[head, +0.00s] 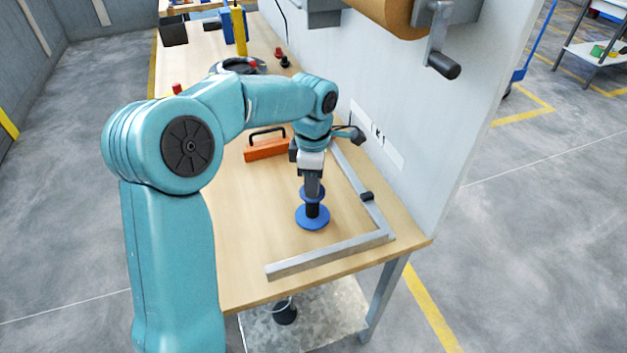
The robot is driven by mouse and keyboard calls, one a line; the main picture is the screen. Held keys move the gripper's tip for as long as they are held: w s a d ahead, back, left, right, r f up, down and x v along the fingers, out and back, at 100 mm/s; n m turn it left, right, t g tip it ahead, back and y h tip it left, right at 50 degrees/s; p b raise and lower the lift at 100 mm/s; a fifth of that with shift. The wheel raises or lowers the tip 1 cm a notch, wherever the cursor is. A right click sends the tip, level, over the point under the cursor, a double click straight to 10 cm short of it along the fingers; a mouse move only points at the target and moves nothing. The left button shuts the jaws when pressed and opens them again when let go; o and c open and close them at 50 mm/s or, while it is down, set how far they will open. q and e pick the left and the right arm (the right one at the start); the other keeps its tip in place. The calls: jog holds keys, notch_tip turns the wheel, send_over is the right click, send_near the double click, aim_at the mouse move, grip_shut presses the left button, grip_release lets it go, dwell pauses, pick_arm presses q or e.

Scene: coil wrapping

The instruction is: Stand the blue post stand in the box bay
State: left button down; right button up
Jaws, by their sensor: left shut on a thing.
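The blue post stand (312,218) has a round blue base, a dark post and a smaller blue disc above. It is upright. My left gripper (312,187) points down and is shut on its upper end. The stand is inside the corner of a grey metal L-shaped rail (325,257) on the wooden table, which looks like the box bay. The base appears at or just above the table top; I cannot tell whether it touches. The base is apart from both rails. My right gripper is not in view.
An orange block with a black handle (267,147) sits behind and left of the stand. A grey wall panel (430,130) with a crank and brown roll rises along the table's right side. The table top (255,220) left of the stand is clear.

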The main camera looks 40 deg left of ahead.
pick_arm(q)
jog(key=shift+w+f, duration=0.2)
jog(key=shift+f, duration=0.1)
jog(key=shift+s+f, duration=0.1)
jog(key=shift+f, duration=0.05)
jog(key=c, duration=0.8)
grip_release()
jog(key=shift+o, duration=0.2)
notch_tip(320, 180, up, 12)
jog(key=shift+r+p, duration=0.2)
jog(key=shift+p, duration=0.25)
